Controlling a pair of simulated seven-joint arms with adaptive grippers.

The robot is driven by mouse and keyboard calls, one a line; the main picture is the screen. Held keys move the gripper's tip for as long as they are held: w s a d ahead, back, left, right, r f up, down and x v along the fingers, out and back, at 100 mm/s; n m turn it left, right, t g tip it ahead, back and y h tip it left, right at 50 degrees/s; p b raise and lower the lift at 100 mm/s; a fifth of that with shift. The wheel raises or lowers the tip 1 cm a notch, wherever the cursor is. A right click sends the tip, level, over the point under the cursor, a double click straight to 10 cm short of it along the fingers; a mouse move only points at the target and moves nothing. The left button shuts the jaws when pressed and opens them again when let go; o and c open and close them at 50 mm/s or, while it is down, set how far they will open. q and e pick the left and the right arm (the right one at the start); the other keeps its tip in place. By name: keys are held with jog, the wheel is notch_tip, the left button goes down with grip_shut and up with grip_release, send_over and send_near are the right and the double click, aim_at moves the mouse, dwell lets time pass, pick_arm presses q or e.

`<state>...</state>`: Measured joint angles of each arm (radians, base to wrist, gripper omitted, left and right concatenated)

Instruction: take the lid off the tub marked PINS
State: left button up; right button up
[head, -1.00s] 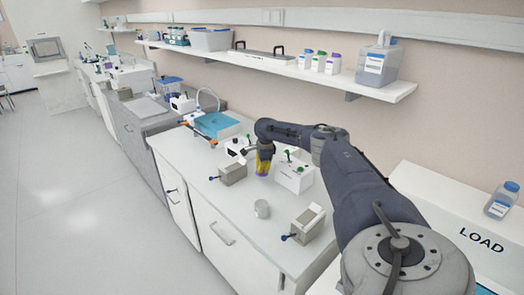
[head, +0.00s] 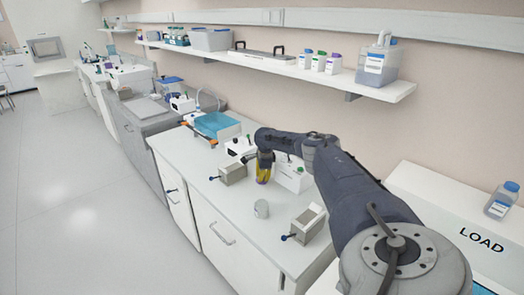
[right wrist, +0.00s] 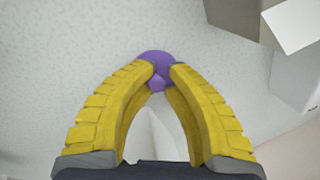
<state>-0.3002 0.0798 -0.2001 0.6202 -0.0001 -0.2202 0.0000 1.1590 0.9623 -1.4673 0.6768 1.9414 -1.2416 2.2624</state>
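The lid is held at the tips. A pale shape shows between the fingers lower in that view; I cannot tell if it is the tub. No PINS mark is readable on the tub. My left gripper is not in view.
A grey box with a blue-knobbed handle (head: 307,222) stands right of the tub; a similar one (head: 233,172) stands to its left. The bench front is clear around the tub.

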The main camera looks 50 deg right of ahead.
jog(key=shift+o, duration=1.2)
jog(key=shift+f, duration=0.15)
